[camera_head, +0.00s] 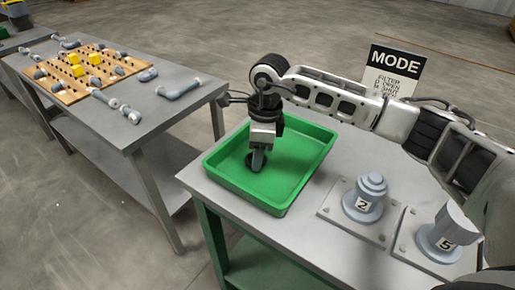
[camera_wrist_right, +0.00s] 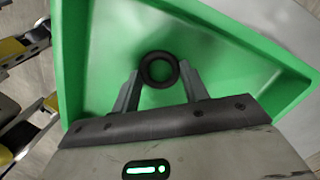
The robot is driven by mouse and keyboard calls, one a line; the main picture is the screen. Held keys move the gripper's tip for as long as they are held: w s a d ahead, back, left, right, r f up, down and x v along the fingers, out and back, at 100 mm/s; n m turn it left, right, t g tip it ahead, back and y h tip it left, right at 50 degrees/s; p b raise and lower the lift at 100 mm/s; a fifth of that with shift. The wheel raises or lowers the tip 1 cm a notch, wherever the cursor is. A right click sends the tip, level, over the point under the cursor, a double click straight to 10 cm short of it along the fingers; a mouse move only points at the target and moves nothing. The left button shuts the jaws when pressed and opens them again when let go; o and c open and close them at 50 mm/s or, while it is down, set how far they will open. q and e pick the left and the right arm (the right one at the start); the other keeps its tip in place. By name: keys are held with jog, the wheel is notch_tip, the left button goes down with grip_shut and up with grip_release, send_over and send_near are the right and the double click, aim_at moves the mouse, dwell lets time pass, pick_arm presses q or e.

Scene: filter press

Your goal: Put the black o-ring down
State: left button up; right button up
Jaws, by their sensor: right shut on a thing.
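The black o-ring (camera_wrist_right: 159,54) is between the two fingertips of my right gripper (camera_wrist_right: 159,84), which is shut on it, in the right wrist view. In the head view my right gripper (camera_head: 257,160) points down inside the green tray (camera_head: 222,172), and the dark o-ring (camera_head: 252,163) shows at its tips. The tray floor shows around and behind the ring. I cannot tell whether the ring touches the floor. The green tray wall (camera_wrist_right: 73,60) also shows in the right wrist view.
Two grey fittings marked 2 (camera_head: 364,200) and 5 (camera_head: 441,237) stand on plates right of the tray. A MODE sign (camera_head: 394,72) stands behind my right arm. Another table at left holds a wooden pegboard (camera_head: 62,91) with yellow blocks and several grey pipe parts.

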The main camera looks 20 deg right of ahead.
jog(key=o, duration=0.5)
jog(key=shift+f, duration=0.2)
jog(key=o, duration=0.5)
jog(key=shift+r, duration=0.1)
jog(key=shift+c, duration=0.2)
notch_tip(320, 180, up, 12)
jog(key=d+b, duration=0.1)
jog(key=shift+s+d+r, duration=0.15)
jog(key=shift+s, duration=0.15)
